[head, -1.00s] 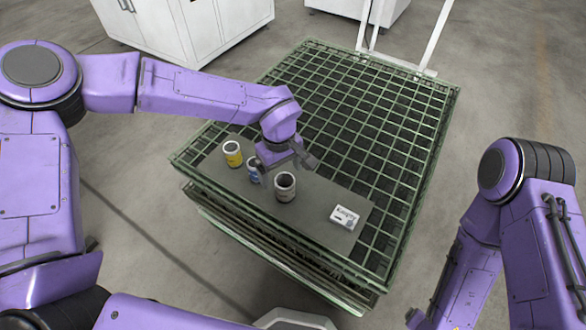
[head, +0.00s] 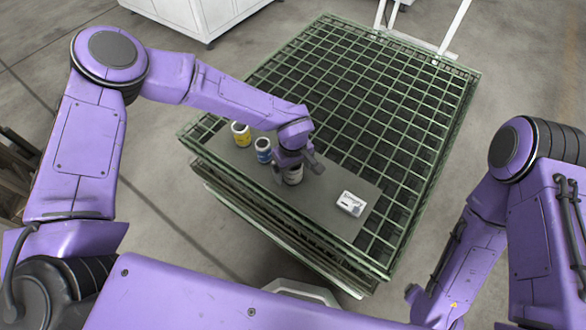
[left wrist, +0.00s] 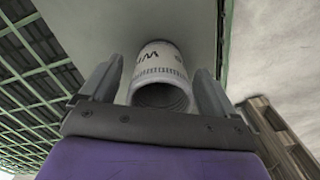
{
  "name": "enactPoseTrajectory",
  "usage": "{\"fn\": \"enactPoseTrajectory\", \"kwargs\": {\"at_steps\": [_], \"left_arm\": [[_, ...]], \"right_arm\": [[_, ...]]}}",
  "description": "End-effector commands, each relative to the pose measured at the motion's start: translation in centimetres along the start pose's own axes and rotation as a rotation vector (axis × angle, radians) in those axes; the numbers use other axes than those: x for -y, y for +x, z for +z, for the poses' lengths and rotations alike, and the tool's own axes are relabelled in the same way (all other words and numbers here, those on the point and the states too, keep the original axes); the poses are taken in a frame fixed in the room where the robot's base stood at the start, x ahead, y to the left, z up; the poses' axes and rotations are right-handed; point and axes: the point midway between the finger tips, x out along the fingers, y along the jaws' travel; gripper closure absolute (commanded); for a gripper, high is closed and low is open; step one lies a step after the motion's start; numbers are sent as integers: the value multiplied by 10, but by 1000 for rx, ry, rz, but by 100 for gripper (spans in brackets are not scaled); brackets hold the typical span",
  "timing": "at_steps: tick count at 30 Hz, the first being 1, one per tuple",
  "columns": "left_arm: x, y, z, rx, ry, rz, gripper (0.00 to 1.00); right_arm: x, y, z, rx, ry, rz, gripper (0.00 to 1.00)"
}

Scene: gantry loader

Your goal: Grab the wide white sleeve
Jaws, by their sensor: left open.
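The wide white sleeve (head: 293,176) stands on the grey board, partly hidden under my left gripper in the head view. In the left wrist view the sleeve (left wrist: 160,75) is a white cylinder with dark lettering and an open, ribbed end. My left gripper (head: 297,168) is open. In the left wrist view its two fingers (left wrist: 155,92) lie on either side of the sleeve, with a visible gap on each side.
A white box (head: 351,203) lies to the right on the grey board (head: 325,192). The green grid pallet (head: 375,95) behind is clear.

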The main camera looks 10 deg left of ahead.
Motion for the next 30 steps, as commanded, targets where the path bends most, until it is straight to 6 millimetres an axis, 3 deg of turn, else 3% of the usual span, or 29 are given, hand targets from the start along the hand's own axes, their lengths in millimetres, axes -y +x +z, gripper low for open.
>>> {"fn": "enactPoseTrajectory", "kwargs": {"at_steps": [4,5,11,12,22,27,30], "left_arm": [[0,0,0,0,-1,1,11],[0,0,0,0,-1,1,17],[0,-1,-1,0,-2,1,82],[0,-1,-1,-1,-2,2,88],[-1,-10,-1,-2,-3,3,89],[1,-37,-1,-1,-3,5,89],[20,-58,3,0,-2,6,89]], "right_arm": [[0,0,0,0,0,0,22],[0,0,0,0,0,0,22],[0,0,0,0,0,0,22],[0,0,0,0,0,0,22],[0,0,0,0,0,0,22],[0,0,0,0,0,0,22],[0,0,0,0,0,0,22]]}}
